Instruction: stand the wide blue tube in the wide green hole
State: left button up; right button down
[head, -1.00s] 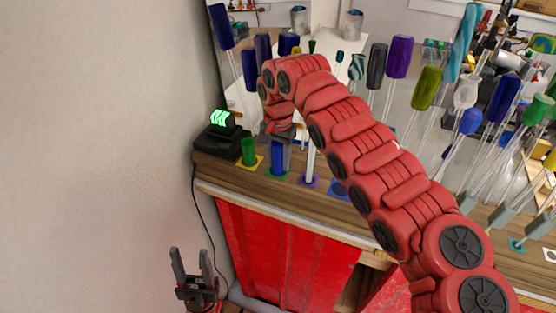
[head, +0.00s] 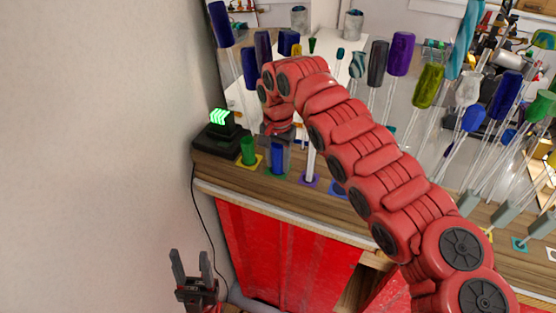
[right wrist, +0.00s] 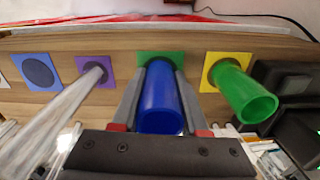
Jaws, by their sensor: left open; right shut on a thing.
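The wide blue tube (head: 278,158) stands upright on the back counter, between the fingers of my right gripper (head: 279,150). In the right wrist view the gripper (right wrist: 160,84) is shut on the blue tube (right wrist: 162,105), one finger along each side. The tube's far end meets the green square (right wrist: 146,56) around the wide green hole. The tube covers the hole, so how deep it sits cannot be told. My left gripper (head: 191,268) is open and empty, low at the left, far from the tube.
A green tube (right wrist: 243,93) stands at the yellow square (right wrist: 212,62) beside it. A pale rod (right wrist: 55,120) stands at the purple square (right wrist: 103,65) on the other side. A black device with a green display (head: 221,119) is at the counter's left end. Many coloured rods crowd the right.

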jog(key=shift+f, duration=0.1)
jog(key=c, duration=0.7)
grip_release()
jog(key=shift+r+p, duration=0.5)
jog(key=shift+r, duration=2.15)
notch_tip(320, 180, up, 6)
jog(key=p, duration=0.2)
send_over(278, 146)
jog(key=s, duration=0.2)
jog(key=shift+w+f, duration=0.1)
jog(key=shift+w, duration=0.05)
